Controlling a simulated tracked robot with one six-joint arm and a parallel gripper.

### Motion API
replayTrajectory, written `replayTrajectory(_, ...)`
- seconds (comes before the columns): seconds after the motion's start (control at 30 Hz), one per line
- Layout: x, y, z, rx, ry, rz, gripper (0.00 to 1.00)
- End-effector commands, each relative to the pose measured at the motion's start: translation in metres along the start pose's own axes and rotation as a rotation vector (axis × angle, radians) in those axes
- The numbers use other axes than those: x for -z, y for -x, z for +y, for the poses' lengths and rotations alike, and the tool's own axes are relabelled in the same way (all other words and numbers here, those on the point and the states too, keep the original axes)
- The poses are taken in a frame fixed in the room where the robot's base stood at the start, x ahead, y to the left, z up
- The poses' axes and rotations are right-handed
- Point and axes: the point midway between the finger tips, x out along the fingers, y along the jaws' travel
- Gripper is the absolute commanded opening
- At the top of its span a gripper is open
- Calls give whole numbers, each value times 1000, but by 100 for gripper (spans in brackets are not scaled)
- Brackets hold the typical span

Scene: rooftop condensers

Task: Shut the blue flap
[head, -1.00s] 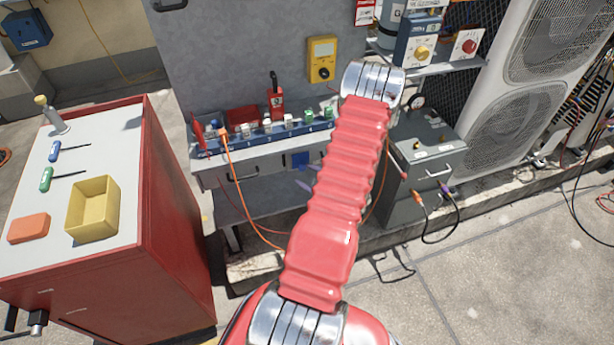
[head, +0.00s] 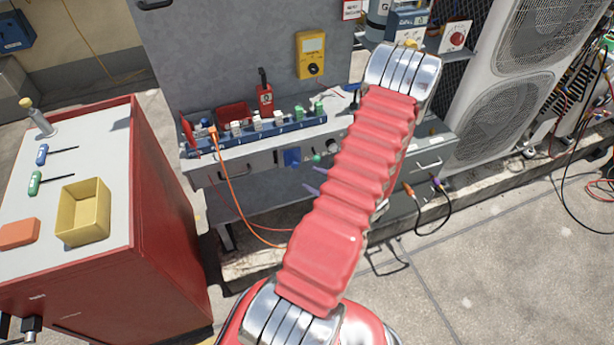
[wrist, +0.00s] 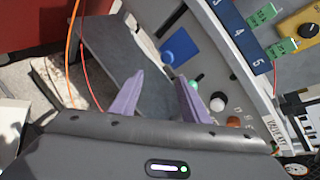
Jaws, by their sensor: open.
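The blue flap (head: 291,157) is a small blue panel on the front face of the grey workbench (head: 240,165), below the numbered blue rack. It also shows in the wrist view (wrist: 181,50), just beyond my fingertips. I cannot tell how far it stands open. My gripper (wrist: 160,77) has two purple fingers spread apart with nothing between them. In the head view my gripper (head: 308,178) is just right of and below the flap, apart from it. My red arm hides most of the wrist.
A green knob (wrist: 194,86) and a white knob (wrist: 217,103) sit beside the flap, close to my right finger. An orange cable (head: 232,195) hangs left of the flap. A red cabinet (head: 165,220) stands at left, condensers (head: 500,115) at right.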

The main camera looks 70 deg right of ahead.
Motion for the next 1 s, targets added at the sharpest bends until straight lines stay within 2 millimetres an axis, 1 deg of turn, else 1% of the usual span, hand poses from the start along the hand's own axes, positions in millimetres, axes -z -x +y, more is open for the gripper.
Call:
replayTrajectory(0.03, 0, 9, -1, 3, 0, 1, 42)
replayTrajectory(0.2, 0, 30, -1, 3, 0, 0, 42)
replayTrajectory(0.3, 0, 38, 0, 2, 0, -1, 42)
replayTrajectory(0.4, 0, 41, 0, 1, 0, -1, 42)
replayTrajectory(0.67, 0, 42, 0, 0, 1, -2, 42)
replayTrajectory(0.87, -3, 38, 4, -9, 2, -7, 29)
replayTrajectory(0.97, -6, 31, 15, -32, -4, -16, 22)
replayTrajectory(1.0, -7, 27, 22, -44, -9, -21, 19)
